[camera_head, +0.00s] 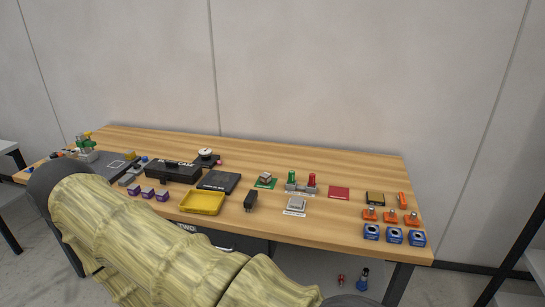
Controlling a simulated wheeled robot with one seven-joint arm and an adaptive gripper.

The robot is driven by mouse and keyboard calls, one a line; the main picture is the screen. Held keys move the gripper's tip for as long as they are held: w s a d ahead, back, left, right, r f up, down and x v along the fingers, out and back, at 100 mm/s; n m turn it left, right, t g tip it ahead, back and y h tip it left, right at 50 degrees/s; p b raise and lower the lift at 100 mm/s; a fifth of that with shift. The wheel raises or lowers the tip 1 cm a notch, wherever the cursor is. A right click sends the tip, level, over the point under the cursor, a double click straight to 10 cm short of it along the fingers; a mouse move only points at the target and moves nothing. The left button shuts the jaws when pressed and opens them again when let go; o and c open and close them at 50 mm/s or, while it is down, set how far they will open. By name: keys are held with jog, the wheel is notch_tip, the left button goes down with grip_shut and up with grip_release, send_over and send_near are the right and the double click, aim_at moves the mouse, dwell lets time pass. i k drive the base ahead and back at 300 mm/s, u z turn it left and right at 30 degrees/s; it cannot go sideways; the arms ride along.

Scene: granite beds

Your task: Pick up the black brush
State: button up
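A small black upright-looking object (251,201) stands on the wooden table (330,229) near the front edge, just right of the yellow tray; it may be the black brush, but it is too small to be sure. My arm, in a yellowish sleeve, crosses the lower left and bottom of the view. My gripper is out of view, so its state and any hold do not show.
A yellow tray (202,203), a black case (173,171) and a dark flat box (219,181) lie left of the black object. A white block on a label (296,204) is to its right. Several orange and blue items crowd the right end. A wall stands behind.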

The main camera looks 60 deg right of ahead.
aim_at(250, 200)
jog(key=z, duration=0.05)
jog(key=k, duration=0.05)
jog(key=z, duration=1.05)
